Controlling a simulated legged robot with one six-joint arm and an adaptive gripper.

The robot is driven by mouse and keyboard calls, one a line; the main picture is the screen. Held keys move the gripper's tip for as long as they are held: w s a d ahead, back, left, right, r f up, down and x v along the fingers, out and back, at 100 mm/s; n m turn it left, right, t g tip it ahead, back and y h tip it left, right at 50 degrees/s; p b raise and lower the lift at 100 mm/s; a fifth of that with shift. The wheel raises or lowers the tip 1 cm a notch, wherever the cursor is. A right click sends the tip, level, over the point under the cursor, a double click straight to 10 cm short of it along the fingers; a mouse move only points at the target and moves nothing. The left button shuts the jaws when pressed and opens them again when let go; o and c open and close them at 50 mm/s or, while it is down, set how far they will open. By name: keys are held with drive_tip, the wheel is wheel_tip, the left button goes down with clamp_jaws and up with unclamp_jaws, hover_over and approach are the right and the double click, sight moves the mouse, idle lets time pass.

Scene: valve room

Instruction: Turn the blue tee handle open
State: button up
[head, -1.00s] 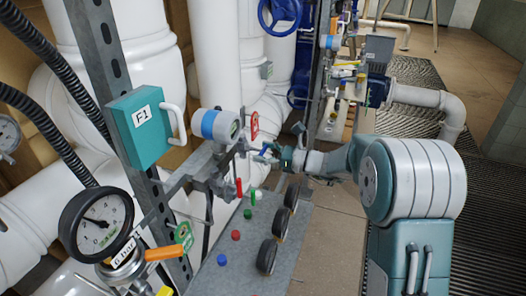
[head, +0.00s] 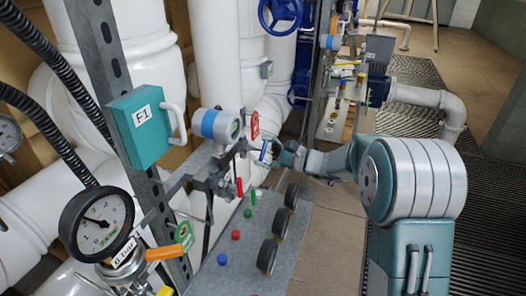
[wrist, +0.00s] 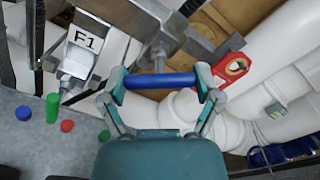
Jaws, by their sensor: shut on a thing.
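The blue tee handle (wrist: 160,81) is a short blue bar on a grey stem, seen lying across the middle of the wrist view. My gripper (wrist: 161,86) is shut on it, with one finger at each end of the bar. In the head view the blue tee handle (head: 264,152) stands nearly upright beside the grey pipe fittings. My gripper (head: 273,151) reaches it from the right. The valve body behind the handle shows only in part.
A red tag (head: 255,125) hangs close behind the handle, near a blue-banded gauge (head: 220,125). A red lever (head: 239,187) is just below left. The floor at right is open.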

drive_tip(key=n, duration=0.5)
drive_tip(key=shift+f+n, duration=0.1)
drive_tip(key=shift+n, duration=0.2)
drive_tip(key=n, duration=0.4)
drive_tip(key=shift+f, duration=0.1)
drive_tip(key=shift+s+n, duration=0.1)
drive_tip(key=shift+n, duration=0.2)
drive_tip(key=shift+f, duration=0.15)
drive_tip(key=o, duration=0.9)
drive_tip(key=shift+a, duration=0.1)
drive_tip(key=v, duration=1.2)
